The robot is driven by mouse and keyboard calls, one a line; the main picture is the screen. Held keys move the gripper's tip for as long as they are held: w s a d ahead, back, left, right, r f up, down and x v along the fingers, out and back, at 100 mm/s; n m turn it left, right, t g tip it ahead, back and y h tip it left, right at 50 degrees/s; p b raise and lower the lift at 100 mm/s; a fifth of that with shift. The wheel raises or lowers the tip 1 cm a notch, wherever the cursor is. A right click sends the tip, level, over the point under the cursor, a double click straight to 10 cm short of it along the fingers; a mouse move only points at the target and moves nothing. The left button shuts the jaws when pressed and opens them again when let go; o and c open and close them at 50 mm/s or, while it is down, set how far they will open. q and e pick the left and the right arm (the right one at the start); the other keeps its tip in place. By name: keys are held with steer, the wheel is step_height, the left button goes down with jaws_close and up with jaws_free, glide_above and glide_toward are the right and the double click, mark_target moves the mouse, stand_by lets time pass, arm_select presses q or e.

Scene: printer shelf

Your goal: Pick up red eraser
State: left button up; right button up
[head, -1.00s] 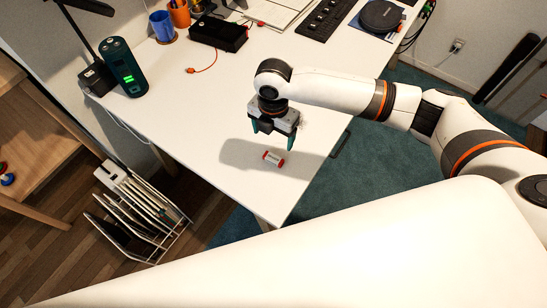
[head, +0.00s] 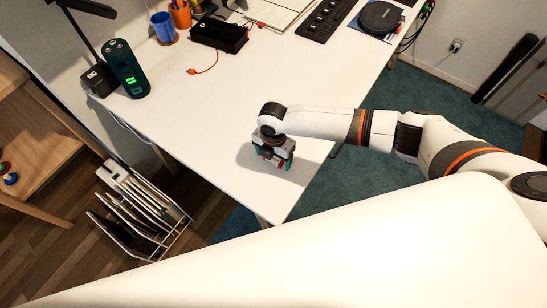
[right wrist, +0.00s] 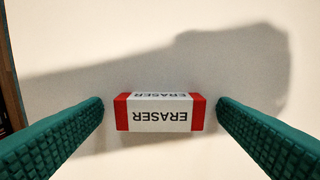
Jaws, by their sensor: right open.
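The red eraser (right wrist: 160,112) has a white sleeve printed "ERASER" and red ends. In the right wrist view it lies on the white desk between the two green fingers of my right gripper (right wrist: 160,125), with a gap on each side. In the head view my right gripper (head: 272,165) is low over the near end of the desk. My right gripper is open. My left gripper is not in view.
The white desk (head: 215,105) is clear around the gripper. A black box (head: 218,36) with an orange cord, a dark green cylinder (head: 126,70), a blue cup (head: 163,27) and a keyboard (head: 328,18) stand farther back. A file rack (head: 140,210) is on the floor at left.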

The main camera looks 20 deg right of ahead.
steer(key=shift+c, duration=0.3)
steer(key=c, duration=1)
step_height(320, 180, up, 10)
steer(key=shift+b, duration=0.45)
